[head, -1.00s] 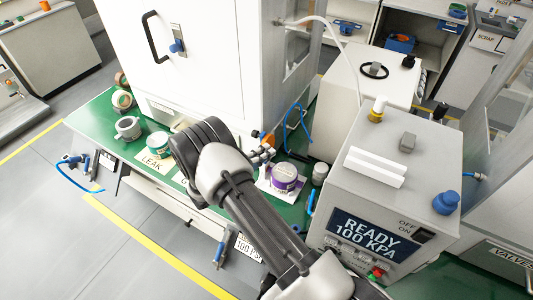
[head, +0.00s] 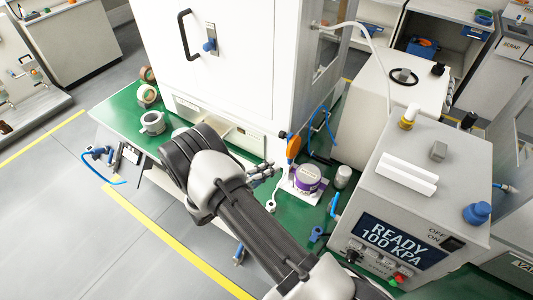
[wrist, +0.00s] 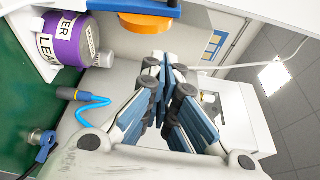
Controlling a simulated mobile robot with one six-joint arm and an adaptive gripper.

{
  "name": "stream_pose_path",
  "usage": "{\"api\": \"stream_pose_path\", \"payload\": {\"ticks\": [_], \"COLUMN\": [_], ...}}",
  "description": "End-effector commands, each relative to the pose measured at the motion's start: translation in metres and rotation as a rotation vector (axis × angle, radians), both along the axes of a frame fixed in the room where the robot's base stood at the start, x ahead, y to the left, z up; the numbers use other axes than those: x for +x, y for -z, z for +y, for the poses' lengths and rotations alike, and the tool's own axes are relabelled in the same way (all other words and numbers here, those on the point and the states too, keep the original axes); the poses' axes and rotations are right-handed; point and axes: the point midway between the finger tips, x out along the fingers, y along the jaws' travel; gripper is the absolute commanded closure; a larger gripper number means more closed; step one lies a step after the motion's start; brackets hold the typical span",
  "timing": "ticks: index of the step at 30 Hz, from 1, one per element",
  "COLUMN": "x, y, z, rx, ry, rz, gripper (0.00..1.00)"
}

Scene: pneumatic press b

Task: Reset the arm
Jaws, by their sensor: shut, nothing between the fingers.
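My gripper (head: 264,172) is at the end of my arm, above the green bench top and left of a purple labelled roll (head: 307,178). In the wrist view, my gripper (wrist: 168,75) has its dark blue and grey fingers together with nothing between them. The purple roll (wrist: 68,40) shows there at the upper left, apart from the fingers. My forearm hides part of the bench in the head view.
A press controller reading "READY 100 KPA" (head: 395,240) stands right of my arm. A tall white cabinet (head: 240,60) stands behind. An orange part (head: 293,147), a blue hose (head: 318,120) and a grey fitting (head: 152,122) are nearby. Open floor lies left.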

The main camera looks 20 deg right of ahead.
Motion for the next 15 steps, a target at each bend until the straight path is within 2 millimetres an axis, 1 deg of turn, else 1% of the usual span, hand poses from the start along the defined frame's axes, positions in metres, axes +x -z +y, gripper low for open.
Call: {"api": "stream_pose_path", "payload": {"ticks": [6,9,11,14,15], "x": [-0.003,-0.003,-0.004,-0.012,-0.018], "y": [0.000,-0.006,-0.018,-0.048,-0.063], "z": [0.001,-0.001,-0.004,-0.013,-0.018], "rx": [0.000,0.016,0.045,0.134,0.179], "ry": [0.002,0.019,0.048,0.140,0.190], "rz": [0.001,-0.022,-0.065,-0.194,-0.264], "gripper": [1.00,1.00,1.00,1.00,1.00]}}
